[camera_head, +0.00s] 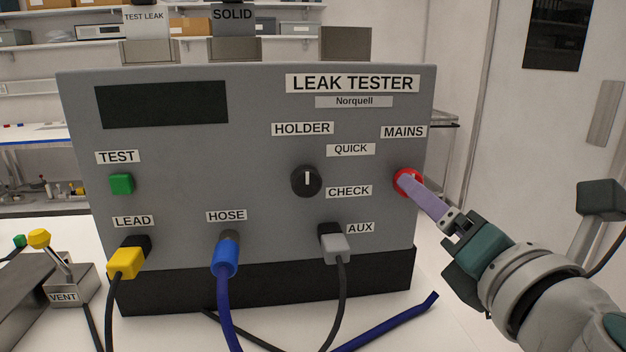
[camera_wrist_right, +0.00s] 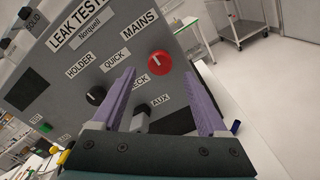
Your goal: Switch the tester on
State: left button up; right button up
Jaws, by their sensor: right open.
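The leak tester (camera_head: 260,160) is a grey box with a dark, blank display (camera_head: 162,105). Its red round MAINS knob (camera_head: 401,174) is at the right edge of the front, partly hidden by my right gripper's purple finger. In the right wrist view the red knob (camera_wrist_right: 159,62) lies ahead of the fingertips, in line with the gap between them. My right gripper (camera_head: 408,183) is open, fingertips close to the knob; it also shows in the wrist view (camera_wrist_right: 160,74). I cannot tell whether a finger touches the knob. My left gripper is not in view.
A black HOLDER knob (camera_head: 306,181) and green TEST button (camera_head: 121,184) sit on the panel. A yellow LEAD plug (camera_head: 126,263), blue HOSE (camera_head: 225,258) and grey AUX plug (camera_head: 335,247) stick out below. A VENT valve (camera_head: 66,282) stands at left.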

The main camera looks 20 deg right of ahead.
jog(key=x, duration=0.5)
jog(key=shift+w+d, duration=0.1)
jog(key=shift+w, duration=0.05)
grip_shut()
dwell(0.4)
